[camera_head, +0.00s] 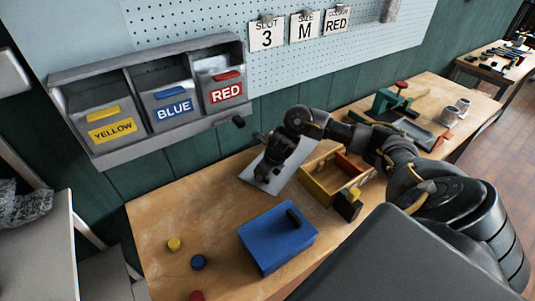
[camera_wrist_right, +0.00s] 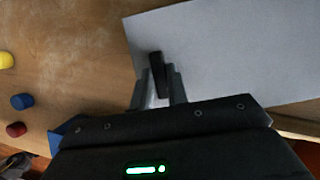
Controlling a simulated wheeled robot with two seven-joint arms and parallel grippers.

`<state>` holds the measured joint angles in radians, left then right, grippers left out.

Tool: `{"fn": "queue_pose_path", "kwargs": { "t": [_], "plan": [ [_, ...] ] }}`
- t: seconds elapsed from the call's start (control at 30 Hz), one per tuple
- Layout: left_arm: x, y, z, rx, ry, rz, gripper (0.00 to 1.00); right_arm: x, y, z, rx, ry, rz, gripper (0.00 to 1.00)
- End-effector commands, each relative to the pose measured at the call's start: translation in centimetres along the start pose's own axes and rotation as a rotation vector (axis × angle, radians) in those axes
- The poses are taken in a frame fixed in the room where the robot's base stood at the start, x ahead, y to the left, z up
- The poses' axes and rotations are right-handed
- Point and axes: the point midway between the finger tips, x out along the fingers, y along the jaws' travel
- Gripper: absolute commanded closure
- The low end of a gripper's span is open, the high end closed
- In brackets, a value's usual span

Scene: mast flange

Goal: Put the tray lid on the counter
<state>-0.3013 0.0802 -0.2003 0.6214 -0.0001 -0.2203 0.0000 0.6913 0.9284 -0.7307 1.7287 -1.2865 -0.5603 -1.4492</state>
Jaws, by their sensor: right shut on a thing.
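The tray lid is a flat pale grey panel (camera_head: 297,163) over the counter (camera_head: 160,215), left of the open wooden tray (camera_head: 313,187). It fills the upper right of the right wrist view (camera_wrist_right: 230,50). My right gripper (camera_head: 264,175) is shut on the lid's black handle (camera_wrist_right: 157,68), seen between its fingers (camera_wrist_right: 160,88). The lid looks close to the wood; I cannot tell whether it touches. The gripper hides part of the lid in the head view. My left gripper is out of view.
A blue box (camera_head: 275,238) with a black handle stands in front of the lid. Yellow (camera_head: 174,244), blue (camera_head: 198,262) and red (camera_head: 196,296) pegs stand on the left counter. Labelled bins (camera_head: 165,95) hang on the wall behind. Bare wood lies left of the lid.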

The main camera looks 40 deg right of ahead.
Motion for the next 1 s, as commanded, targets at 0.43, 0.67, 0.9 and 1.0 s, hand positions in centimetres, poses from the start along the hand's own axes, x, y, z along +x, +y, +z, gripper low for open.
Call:
{"fn": "queue_pose_path", "kwargs": {
  "t": [0.43, 0.67, 0.9, 1.0],
  "plan": [
    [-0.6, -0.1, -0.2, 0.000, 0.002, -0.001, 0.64, 3.5, 0.0, -1.5, 0.000, 0.000, -0.001, 1.00],
    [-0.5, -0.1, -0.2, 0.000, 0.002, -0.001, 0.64, 3.6, 0.0, -1.5, 0.000, -0.002, -0.002, 1.00],
    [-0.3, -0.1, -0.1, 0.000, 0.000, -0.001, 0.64, 3.8, 0.0, -1.6, 0.000, -0.001, -0.001, 0.72],
    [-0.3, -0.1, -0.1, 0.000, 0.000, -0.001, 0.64, 3.8, 0.0, -1.6, 0.000, 0.000, -0.001, 0.62]
  ]
}}
